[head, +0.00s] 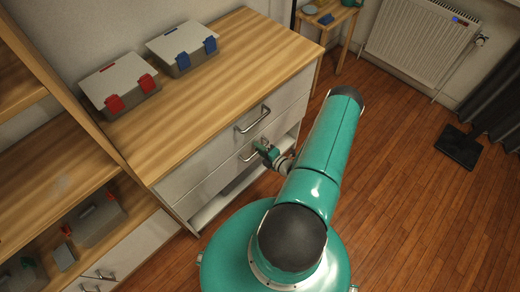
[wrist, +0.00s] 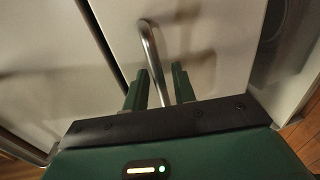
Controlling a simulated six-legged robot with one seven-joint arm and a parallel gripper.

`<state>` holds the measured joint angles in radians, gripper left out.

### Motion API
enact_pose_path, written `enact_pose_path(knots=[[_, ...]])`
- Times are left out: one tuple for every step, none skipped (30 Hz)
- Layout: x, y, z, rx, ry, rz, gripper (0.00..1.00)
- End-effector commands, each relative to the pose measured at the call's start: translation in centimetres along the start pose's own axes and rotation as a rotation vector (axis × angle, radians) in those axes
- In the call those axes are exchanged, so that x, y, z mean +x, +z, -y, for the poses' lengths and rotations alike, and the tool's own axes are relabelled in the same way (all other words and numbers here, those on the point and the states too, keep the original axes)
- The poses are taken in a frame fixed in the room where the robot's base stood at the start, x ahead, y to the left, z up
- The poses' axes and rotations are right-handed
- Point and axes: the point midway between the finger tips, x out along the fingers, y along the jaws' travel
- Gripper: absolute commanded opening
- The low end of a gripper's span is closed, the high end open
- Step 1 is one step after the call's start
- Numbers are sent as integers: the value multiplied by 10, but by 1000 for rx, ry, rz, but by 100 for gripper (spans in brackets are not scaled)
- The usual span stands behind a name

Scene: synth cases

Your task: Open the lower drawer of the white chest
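The white chest (head: 217,153) has a wooden top and two drawer fronts, each with a metal bar handle. The lower drawer (head: 192,203) looks flush with the upper one, so it appears closed. My gripper (head: 262,150) is at the lower drawer's handle (head: 246,155) in the head view and partly covers it. In the wrist view my gripper (wrist: 158,88) has its two green fingers on either side of the handle bar (wrist: 149,42). Small gaps show between bar and fingers, so it looks open around the bar. The bar's lower end is hidden by the gripper body.
The upper drawer's handle (head: 252,119) is just above. Two grey cases, one with red latches (head: 119,80) and one with blue latches (head: 182,46), stand on top. A wooden shelf (head: 50,185) adjoins on the left.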

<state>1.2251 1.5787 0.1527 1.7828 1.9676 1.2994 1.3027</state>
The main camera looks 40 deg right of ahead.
Motion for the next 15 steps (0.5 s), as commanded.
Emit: enact_pose_path(knots=[[0,0,0,0,0,0,26],[0,0,0,0,0,0,26],[0,0,0,0,0,0,26],[0,0,0,0,0,0,26],[0,0,0,0,0,0,26],[0,0,0,0,0,0,22],[0,0,0,0,0,0,17],[0,0,0,0,0,0,11],[0,0,0,0,0,0,3],[0,0,0,0,-1,0,0],[0,0,0,0,-1,0,0],[0,0,0,0,-1,0,0],[0,0,0,0,-1,0,0],[0,0,0,0,-1,0,0],[0,0,0,0,-1,0,0]])
